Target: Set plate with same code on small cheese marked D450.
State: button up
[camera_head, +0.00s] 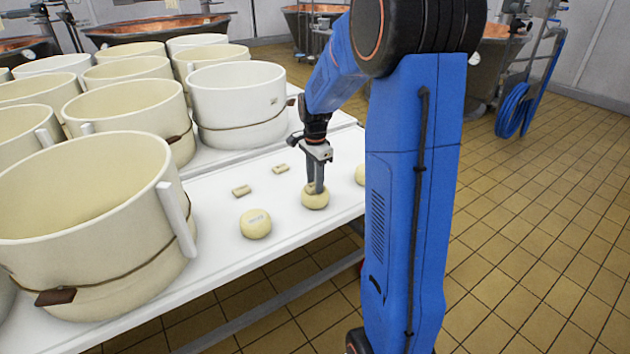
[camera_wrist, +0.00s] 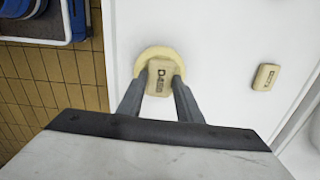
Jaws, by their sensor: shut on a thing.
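My gripper (camera_head: 316,188) is shut on a small pale plate (camera_wrist: 160,78), held between the fingertips. Its dark print begins with a large D; the rest is too small to read. The plate is over the top of a small round cheese (camera_head: 315,201), whose rim shows around it in the wrist view (camera_wrist: 143,60). I cannot tell whether plate and cheese touch. The cheese's own marking is hidden. A second small cheese (camera_head: 256,223), with an unreadable marking, stands to the left. A third cheese (camera_head: 360,175) is partly hidden behind my arm.
Two loose plates (camera_head: 241,191) (camera_head: 280,169) lie on the white table (camera_head: 222,262); one shows in the wrist view (camera_wrist: 265,77). Large cream tubs (camera_head: 95,225) (camera_head: 238,105) crowd the table's left and back. Tiled floor (camera_head: 540,230) lies to the right.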

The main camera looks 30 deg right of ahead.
jog(key=o, duration=1.1)
jog(key=shift+r, duration=0.1)
notch_tip(320, 180, up, 17)
jog(key=s+a+r+n+t, duration=0.2)
jog(key=s+a+n, duration=0.75)
jog(key=s, duration=0.55)
jog(key=s+a+f+n+t, duration=0.1)
jog(key=s+a+f+n, duration=0.1)
jog(key=s, duration=0.3)
jog(key=s+a+f+n+t, duration=0.1)
jog(key=s+a+f+n, duration=0.1)
jog(key=s, duration=0.3)
jog(key=s+a+f+n, duration=0.2)
jog(key=s+f+n, duration=0.1)
jog(key=s+n, duration=0.1)
jog(key=shift+s+a+f+n+t, duration=0.2)
jog(key=shift+s+n+t, duration=0.2)
jog(key=shift+s, duration=0.25)
